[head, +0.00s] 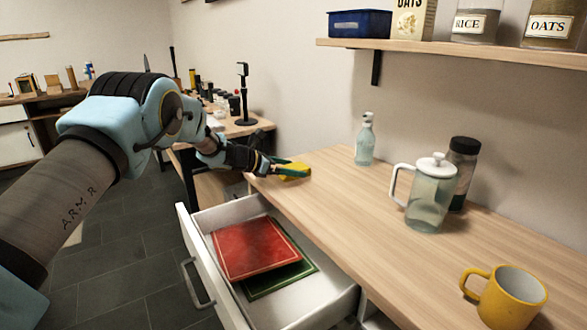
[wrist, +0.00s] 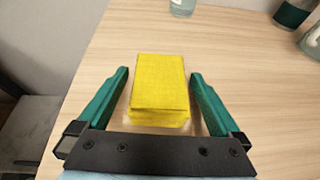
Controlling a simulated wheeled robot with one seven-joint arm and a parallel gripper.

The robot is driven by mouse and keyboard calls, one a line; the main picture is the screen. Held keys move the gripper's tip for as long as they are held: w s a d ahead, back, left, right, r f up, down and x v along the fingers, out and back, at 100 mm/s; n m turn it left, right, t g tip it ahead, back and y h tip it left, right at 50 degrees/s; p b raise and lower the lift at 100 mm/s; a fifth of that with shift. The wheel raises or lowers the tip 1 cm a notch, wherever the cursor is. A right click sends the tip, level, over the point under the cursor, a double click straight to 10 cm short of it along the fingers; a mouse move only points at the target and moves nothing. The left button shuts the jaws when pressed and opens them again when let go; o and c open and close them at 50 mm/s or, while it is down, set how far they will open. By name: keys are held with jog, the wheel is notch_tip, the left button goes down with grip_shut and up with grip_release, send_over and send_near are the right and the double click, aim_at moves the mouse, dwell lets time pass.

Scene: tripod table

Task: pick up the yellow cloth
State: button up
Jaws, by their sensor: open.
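The yellow cloth (wrist: 159,88) is a folded block lying on the wooden counter. In the wrist view it sits between the two green fingers of my gripper (wrist: 160,84). The fingers are open, with a gap on each side of the cloth. In the head view the cloth (head: 295,171) is at the far left end of the counter, and my gripper (head: 290,169) is at it, partly covering it.
A glass bottle (head: 365,140), a glass pitcher (head: 427,194), a dark jar (head: 461,172) and a yellow mug (head: 505,297) stand on the counter (head: 355,225).

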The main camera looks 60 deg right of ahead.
jog(key=shift+s+d+f, duration=0.25)
jog(key=shift+d, duration=0.25)
jog(key=c, duration=1.2)
